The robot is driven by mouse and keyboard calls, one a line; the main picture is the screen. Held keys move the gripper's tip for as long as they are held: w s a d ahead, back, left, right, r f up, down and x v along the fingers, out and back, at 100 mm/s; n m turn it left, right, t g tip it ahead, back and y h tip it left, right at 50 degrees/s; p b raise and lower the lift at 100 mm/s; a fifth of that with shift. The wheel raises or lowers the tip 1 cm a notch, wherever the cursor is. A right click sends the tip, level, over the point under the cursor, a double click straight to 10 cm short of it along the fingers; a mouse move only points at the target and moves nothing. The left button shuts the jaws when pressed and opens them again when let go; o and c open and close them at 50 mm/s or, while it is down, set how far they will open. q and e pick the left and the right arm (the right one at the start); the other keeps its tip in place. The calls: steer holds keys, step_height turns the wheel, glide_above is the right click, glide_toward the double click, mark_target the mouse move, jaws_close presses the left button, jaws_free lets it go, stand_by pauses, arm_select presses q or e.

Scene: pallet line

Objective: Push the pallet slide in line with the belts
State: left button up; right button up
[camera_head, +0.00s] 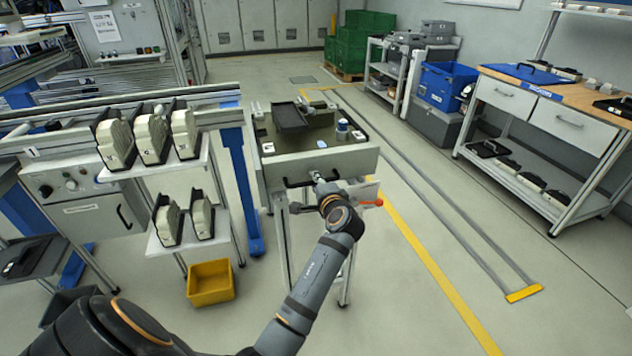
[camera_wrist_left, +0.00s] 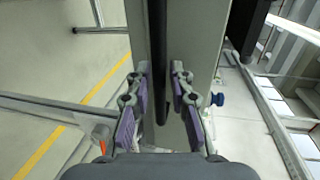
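The pallet slide (camera_head: 345,162) is a grey-fronted, table-like unit on legs, with a dark tray and small items on top. A dark bar handle (camera_head: 297,183) runs along its front. My left gripper (camera_head: 318,180) is at the front of the slide, by the handle. In the left wrist view, the handle bar (camera_wrist_left: 158,45) passes between the two spread fingers of the left gripper (camera_wrist_left: 159,85), with gaps visible on both sides. The belt line (camera_head: 205,92) with blue supports stands left of the slide. My right gripper is out of view.
A rack (camera_head: 165,170) with several grey-white parts stands left of the slide, above a yellow bin (camera_head: 210,283). An orange-tipped lever (camera_head: 378,202) sticks out at the slide's right. Floor right of it is open, with a yellow line (camera_head: 430,262); a workbench (camera_head: 545,110) stands farther right.

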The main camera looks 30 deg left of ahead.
arm_select(q)
steer(key=shift+f, duration=0.1)
jaws_close()
